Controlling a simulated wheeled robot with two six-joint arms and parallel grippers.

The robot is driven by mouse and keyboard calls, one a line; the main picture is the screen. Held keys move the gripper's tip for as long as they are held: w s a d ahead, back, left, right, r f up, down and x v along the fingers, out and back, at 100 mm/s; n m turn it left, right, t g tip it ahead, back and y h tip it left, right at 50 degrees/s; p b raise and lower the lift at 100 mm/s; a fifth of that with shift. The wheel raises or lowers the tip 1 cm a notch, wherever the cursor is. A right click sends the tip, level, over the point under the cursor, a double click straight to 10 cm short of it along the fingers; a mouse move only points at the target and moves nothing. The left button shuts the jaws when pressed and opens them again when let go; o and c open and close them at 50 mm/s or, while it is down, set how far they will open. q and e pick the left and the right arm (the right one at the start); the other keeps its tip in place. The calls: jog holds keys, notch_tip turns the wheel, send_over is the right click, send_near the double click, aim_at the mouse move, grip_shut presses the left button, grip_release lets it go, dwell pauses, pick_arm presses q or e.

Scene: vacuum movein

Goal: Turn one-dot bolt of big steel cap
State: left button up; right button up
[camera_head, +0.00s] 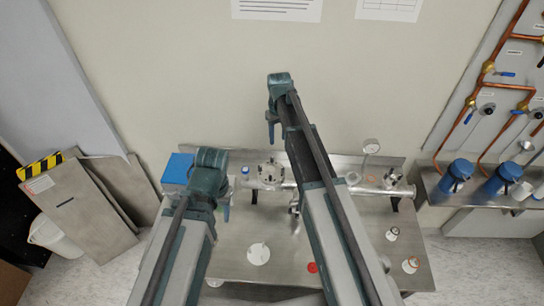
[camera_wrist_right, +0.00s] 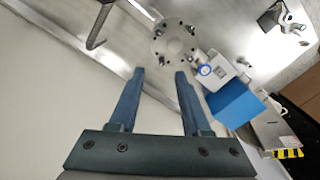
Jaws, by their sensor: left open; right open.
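The big steel cap looks like a round bolted flange (camera_head: 271,172) on the steel bench, partly hidden between my arms in the head view. In the right wrist view the round cap (camera_wrist_right: 174,42) shows face-on with several bolts around its rim; the dot marks are too small to read. My right gripper (camera_head: 271,135) hangs above and behind the cap, pointing down. In the right wrist view its fingers (camera_wrist_right: 160,73) are open and empty, with the cap beyond the tips. My left gripper (camera_head: 227,211) is open, low over the bench left of the cap.
A blue box (camera_head: 178,168) stands left of the cap; it also shows in the right wrist view (camera_wrist_right: 235,104). A white disc (camera_head: 258,254) and a red piece (camera_head: 312,267) lie on the bench (camera_head: 235,265). The wall is behind.

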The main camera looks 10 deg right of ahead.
aim_at(272, 158)
jog(key=w+n, duration=0.1)
jog(key=n, duration=0.5)
jog(key=w+a+n, duration=0.1)
jog(key=n, duration=1.3)
jog(key=shift+w+a, duration=0.35)
jog(key=shift+w, duration=0.05)
jog(key=shift+f, duration=0.15)
notch_tip(272, 158, down, 14)
jog(key=b, duration=1.4)
jog(key=shift+r, duration=0.2)
grip_shut()
